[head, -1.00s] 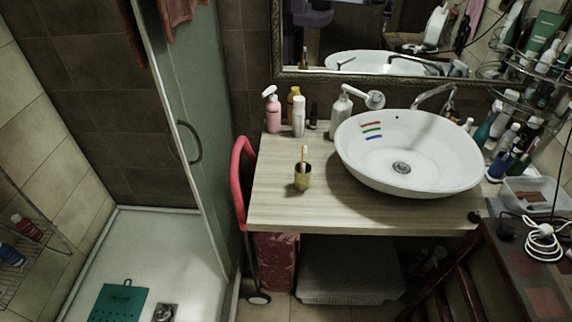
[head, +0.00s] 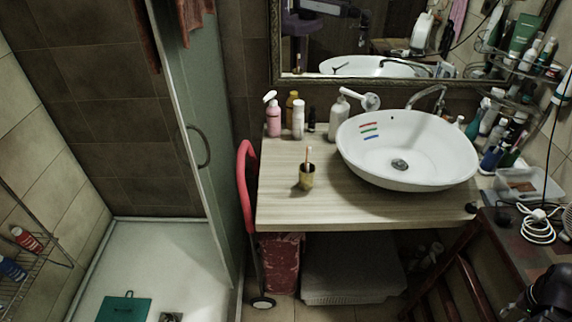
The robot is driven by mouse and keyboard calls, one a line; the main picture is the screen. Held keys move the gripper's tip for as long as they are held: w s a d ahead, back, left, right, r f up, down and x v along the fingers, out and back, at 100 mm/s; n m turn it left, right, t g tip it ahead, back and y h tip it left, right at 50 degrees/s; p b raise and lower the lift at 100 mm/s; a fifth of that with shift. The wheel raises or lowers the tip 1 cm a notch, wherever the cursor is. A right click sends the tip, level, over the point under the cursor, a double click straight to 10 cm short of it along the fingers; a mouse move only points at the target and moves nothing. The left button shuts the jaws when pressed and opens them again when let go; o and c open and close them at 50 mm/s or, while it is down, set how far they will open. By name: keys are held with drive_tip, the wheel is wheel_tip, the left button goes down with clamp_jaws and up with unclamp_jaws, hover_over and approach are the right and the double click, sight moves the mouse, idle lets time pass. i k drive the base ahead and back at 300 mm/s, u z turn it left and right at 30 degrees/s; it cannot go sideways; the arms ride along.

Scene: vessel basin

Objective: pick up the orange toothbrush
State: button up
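The orange toothbrush (head: 309,155) stands nearly upright in a small brownish-yellow cup (head: 306,181); its lower part is hidden inside the cup. The cup stands on the wooden counter (head: 285,210), left of the basin and near the front edge. A dark, jointed part that appears to be my gripper (head: 530,305) shows at the bottom right corner, partly cut off by the frame. It is far from the toothbrush, and its fingers are too dark and cropped to tell whether they are open.
A white basin (head: 405,170) with coloured stripes stands right of the cup. Several bottles, including a pink one (head: 273,118), stand behind the cup. A red handle (head: 245,190) rises at the counter's left edge. A dark table with a white cable (head: 538,228) is at right.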

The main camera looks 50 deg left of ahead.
sight(309, 148)
drive_tip(key=u, duration=0.75)
drive_tip(key=k, duration=0.85)
drive_tip(key=u, duration=0.75)
drive_tip(key=i, duration=0.95)
